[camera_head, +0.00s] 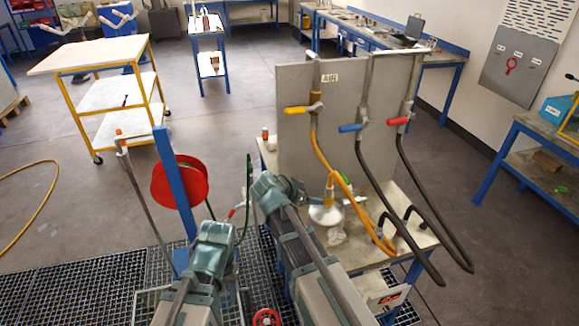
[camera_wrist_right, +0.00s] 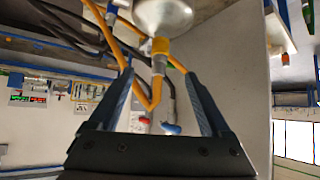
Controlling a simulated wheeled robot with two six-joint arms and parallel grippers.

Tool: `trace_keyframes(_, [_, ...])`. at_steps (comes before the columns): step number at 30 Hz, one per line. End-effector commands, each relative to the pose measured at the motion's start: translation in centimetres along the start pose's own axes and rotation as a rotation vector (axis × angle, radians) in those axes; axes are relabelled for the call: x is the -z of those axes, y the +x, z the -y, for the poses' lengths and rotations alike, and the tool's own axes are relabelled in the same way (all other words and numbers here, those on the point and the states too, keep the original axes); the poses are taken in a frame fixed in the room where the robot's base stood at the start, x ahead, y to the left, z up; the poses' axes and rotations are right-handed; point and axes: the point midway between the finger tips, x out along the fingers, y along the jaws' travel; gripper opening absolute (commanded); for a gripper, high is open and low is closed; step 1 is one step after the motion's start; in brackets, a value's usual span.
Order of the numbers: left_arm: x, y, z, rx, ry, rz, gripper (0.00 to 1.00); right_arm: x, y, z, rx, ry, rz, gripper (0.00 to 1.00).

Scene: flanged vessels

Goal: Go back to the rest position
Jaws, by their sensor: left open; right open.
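My right gripper (camera_wrist_right: 160,75) is open, its two blue fingers spread apart with nothing clamped between them. In the right wrist view a silver vessel (camera_wrist_right: 163,12) with a yellow neck (camera_wrist_right: 160,46) lies beyond the fingertips. In the head view the vessel (camera_head: 326,215) stands on the workbench (camera_head: 372,256), with its yellow neck (camera_head: 329,189) up. My right gripper (camera_head: 284,189) is left of the vessel, its fingers largely hidden by the wrist. My left gripper (camera_head: 213,232) is lower left, away from the bench; its fingers are hardly visible.
An upright panel (camera_head: 295,130) on the bench carries yellow, blue and red valve handles. A yellow hose (camera_head: 322,150) and black hoses (camera_head: 376,190) hang in front. A red hose reel (camera_head: 180,182) on a blue post is at left. A yellow-framed cart (camera_head: 90,55) stands further back on open floor.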

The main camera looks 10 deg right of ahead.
Motion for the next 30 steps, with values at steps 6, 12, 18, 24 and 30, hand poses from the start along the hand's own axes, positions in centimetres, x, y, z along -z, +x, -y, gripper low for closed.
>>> trace_keyframes(6, [0.0,0.5,-0.1,0.0,0.0,0.0,0.56,-2.5,-0.7,-0.7,0.002,-0.094,0.06,0.82])
trace_keyframes(12, [0.1,1.7,-0.2,0.0,-0.001,0.0,0.56,-11.7,-4.1,-3.7,0.07,-0.509,0.318,0.82])
trace_keyframes(18, [0.1,2.6,-0.2,0.0,-0.001,0.0,0.56,-20.0,-8.8,-6.8,0.251,-0.957,0.563,0.82])
trace_keyframes(24, [0.2,3.1,-0.3,0.0,-0.001,0.0,0.56,-24.3,-12.1,-8.9,0.417,-1.229,0.69,0.82])
trace_keyframes(30, [0.2,3.1,-0.3,0.0,-0.001,0.0,0.56,-25.2,-13.0,-9.4,0.47,-1.302,0.72,0.82])
